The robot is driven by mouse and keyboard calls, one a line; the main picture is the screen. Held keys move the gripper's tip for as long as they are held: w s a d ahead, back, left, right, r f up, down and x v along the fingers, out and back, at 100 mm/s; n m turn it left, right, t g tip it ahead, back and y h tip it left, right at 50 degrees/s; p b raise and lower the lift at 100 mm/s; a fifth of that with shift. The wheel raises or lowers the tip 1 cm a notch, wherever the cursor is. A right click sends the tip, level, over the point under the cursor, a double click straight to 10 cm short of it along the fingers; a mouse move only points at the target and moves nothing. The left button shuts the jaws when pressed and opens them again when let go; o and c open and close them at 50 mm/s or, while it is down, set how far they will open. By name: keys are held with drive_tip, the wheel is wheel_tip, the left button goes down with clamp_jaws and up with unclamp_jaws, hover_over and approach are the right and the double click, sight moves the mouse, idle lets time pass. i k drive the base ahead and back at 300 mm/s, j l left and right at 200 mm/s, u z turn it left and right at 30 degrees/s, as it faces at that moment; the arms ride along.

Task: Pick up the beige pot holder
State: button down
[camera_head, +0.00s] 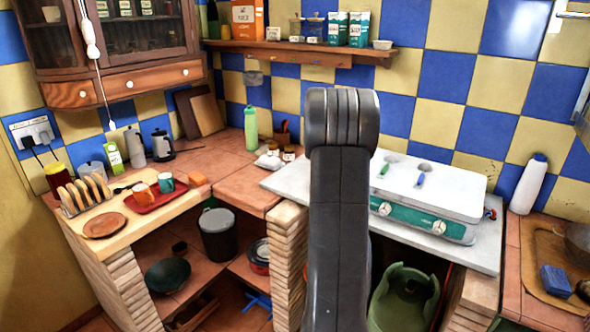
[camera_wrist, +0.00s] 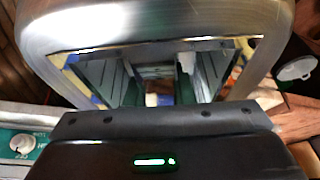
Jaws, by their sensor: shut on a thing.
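I cannot pick out a beige pot holder for certain in either view. A round tan-brown disc (camera_head: 105,225) lies flat on the left counter, in front of the toast rack; I cannot tell whether it is the pot holder. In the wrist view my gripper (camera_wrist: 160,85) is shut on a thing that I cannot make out. A rounded metallic grey shape (camera_wrist: 165,22) fills the top of that view around a framed opening. In the head view my dark arm stands upright in the middle and hides the gripper.
The left counter holds a toast rack (camera_head: 82,194), a red tray (camera_head: 156,196) with cups, and a green bottle (camera_head: 251,128). A white-lidded stove (camera_head: 440,190) stands behind my arm. A white bottle (camera_head: 528,185) and a blue sponge (camera_head: 555,281) are at the right.

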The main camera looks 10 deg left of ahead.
sight(263, 150)
drive_tip(key=i+j, duration=0.1)
drive_tip(key=j, duration=1.25)
drive_tip(key=i, duration=0.05)
